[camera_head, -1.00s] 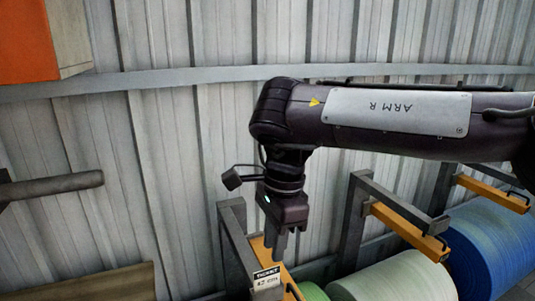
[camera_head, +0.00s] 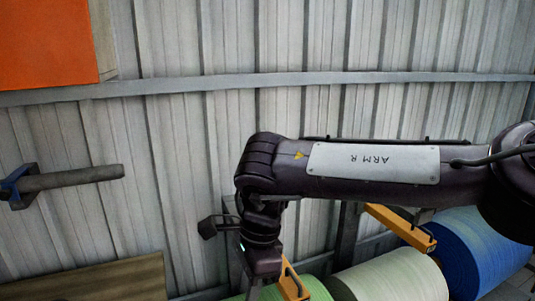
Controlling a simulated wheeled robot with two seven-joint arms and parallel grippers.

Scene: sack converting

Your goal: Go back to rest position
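My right arm, marked "ARM R", comes in from the right across the middle of the view. Its wrist bends down, and my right gripper (camera_head: 254,287) points downward at the bottom of the view. No held thing shows. It is in front of the roll rack, near a yellow bar (camera_head: 292,284). My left gripper is not in view.
Green (camera_head: 312,290), whitish (camera_head: 395,279) and blue (camera_head: 482,248) rolls lie at the lower right, with another yellow bar (camera_head: 400,228) above. An orange box (camera_head: 45,42) is upper left, a grey bar (camera_head: 75,179) at left, a brown panel (camera_head: 95,280) lower left. A corrugated wall stands behind.

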